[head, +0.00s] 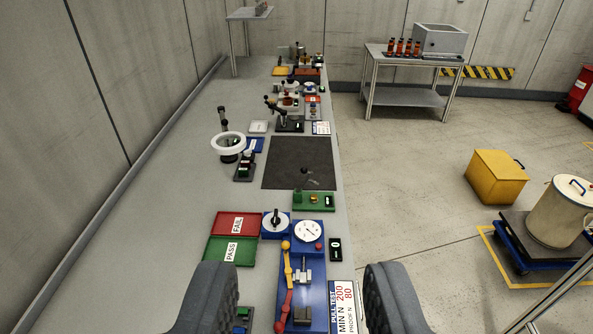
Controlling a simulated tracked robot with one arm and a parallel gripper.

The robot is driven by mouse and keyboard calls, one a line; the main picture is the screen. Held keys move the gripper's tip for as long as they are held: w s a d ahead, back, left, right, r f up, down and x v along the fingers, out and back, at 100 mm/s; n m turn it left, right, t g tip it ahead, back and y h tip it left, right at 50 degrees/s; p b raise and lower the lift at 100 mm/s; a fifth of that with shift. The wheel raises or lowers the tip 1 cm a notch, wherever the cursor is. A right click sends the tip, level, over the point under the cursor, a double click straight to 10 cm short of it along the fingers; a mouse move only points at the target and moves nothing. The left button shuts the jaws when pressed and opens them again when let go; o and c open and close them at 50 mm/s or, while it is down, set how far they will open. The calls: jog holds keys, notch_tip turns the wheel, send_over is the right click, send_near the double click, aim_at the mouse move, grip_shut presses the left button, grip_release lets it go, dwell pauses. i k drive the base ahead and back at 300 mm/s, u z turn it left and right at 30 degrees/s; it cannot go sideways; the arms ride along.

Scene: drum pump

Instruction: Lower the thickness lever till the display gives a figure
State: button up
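My gripper (302,268) is open, its two dark grey fingers wide apart at the bottom of the view, with nothing held. Farther up the bench stands a small black stand with a raised black lever (272,104) and a little display on its base (291,123); it may be the thickness gauge, but its label is too small to read. Its figure, if any, cannot be read. My gripper is well short of it and touches nothing there. Another small black device (245,168) with a tiny display sits nearer, on the left.
A blue pull-test rig (303,278) with yellow and red levers lies between the fingers. Red FAIL (236,225) and green PASS (230,250) trays are at its left. The dark mat (297,162) is mostly clear.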

aim_at(304, 169)
jog(key=u, duration=0.05)
jog(key=i, duration=0.95)
jog(key=z, duration=0.1)
